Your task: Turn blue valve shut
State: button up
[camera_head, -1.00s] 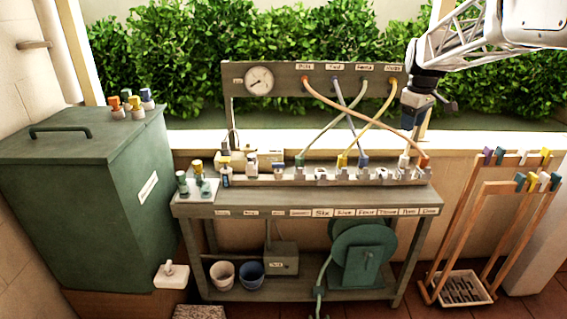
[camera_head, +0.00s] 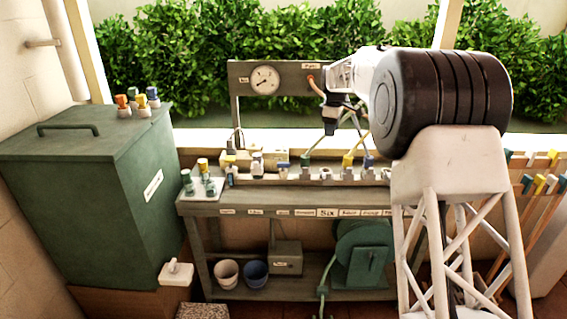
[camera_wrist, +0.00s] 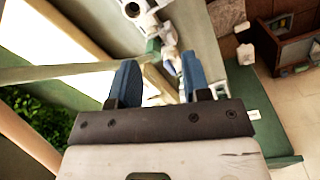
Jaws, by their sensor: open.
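A blue fitting (camera_head: 368,161), at the lower end of a hose, sits on the bench's rail in the head view. I cannot tell which way any handle on it is turned. A green fitting (camera_head: 303,160) stands further left on the same rail. My gripper (camera_head: 329,127) hangs above the rail between these two, apart from the blue one. In the wrist view my gripper (camera_wrist: 158,78) is open, with nothing held between its blue fingers. A green fitting (camera_wrist: 152,50) with its hose shows beyond the fingers. I cannot make out the blue fitting there.
A yellow fitting (camera_head: 347,160) stands just left of the blue one. My arm hides the rail's right end. Small bottles crowd a white tray (camera_head: 211,189) at left. A green bin (camera_head: 70,180) stands beside the bench.

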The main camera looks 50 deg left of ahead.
aim_at(283, 163)
jog(key=s+a+f+n, duration=0.1)
jog(key=s+a+f, duration=0.1)
jog(key=a, duration=0.4)
jog(key=s+a+f+n, duration=0.1)
jog(key=s+a+f, duration=0.1)
jog(key=a+f, duration=0.3)
jog(key=s+a+f+n, duration=0.2)
jog(key=s+a+f, duration=0.1)
jog(key=a, duration=0.4)
jog(key=shift+f, duration=0.55)
jog(key=shift+f, duration=0.1)
jog(key=shift+f, duration=3.85)
grip_shut()
